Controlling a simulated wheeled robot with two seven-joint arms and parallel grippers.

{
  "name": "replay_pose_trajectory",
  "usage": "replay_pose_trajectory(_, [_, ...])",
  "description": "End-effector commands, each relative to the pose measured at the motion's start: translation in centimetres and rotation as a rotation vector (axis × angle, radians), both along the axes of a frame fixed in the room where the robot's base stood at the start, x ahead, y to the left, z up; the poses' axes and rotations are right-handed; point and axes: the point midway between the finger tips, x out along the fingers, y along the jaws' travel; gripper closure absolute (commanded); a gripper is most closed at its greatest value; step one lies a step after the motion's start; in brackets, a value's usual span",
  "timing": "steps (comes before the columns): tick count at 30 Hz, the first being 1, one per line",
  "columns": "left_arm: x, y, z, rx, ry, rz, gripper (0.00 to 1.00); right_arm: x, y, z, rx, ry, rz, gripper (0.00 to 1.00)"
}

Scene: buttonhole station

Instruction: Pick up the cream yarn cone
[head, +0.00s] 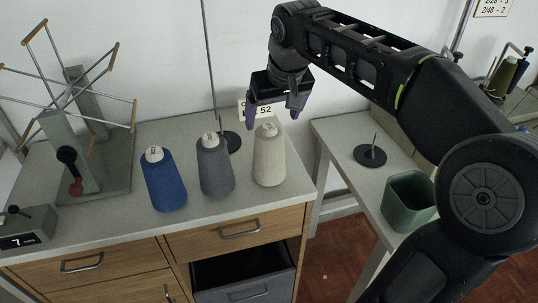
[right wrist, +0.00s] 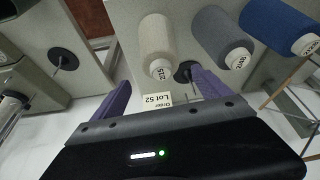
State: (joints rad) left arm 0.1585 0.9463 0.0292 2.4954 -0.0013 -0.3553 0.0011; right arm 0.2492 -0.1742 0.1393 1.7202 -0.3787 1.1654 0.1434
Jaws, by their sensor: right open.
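The cream yarn cone (head: 269,158) stands upright on the grey counter (head: 110,222), at the right end of a row of cones. It also shows in the right wrist view (right wrist: 156,40), top centre. My right gripper (head: 272,112) is open with purple fingers and hangs above and behind the cream cone, with nothing between the fingers. In the right wrist view the gripper (right wrist: 155,95) has its fingers apart, with the cone beyond them. My left gripper is in neither view.
A grey cone (head: 215,168) and a blue cone (head: 163,182) stand left of the cream one. The yarn winder (head: 75,160) is at left. A green bin (head: 408,203) stands on the right-hand table.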

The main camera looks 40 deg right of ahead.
Motion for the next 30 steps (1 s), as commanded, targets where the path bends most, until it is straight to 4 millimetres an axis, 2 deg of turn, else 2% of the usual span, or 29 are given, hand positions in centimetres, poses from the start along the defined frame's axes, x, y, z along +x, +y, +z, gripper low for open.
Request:
replay_pose_trajectory(7, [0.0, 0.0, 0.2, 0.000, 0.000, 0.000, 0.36, 0.3, 0.0, -0.7, 0.001, 0.003, 0.000, 0.13])
replay_pose_trajectory(17, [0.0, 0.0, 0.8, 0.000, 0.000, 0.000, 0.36, 1.9, -0.2, -4.6, 0.001, 0.002, -0.001, 0.13])
replay_pose_trajectory(30, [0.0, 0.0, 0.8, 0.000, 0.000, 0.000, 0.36, 2.0, -0.2, -4.8, 0.000, 0.000, 0.000, 0.13])
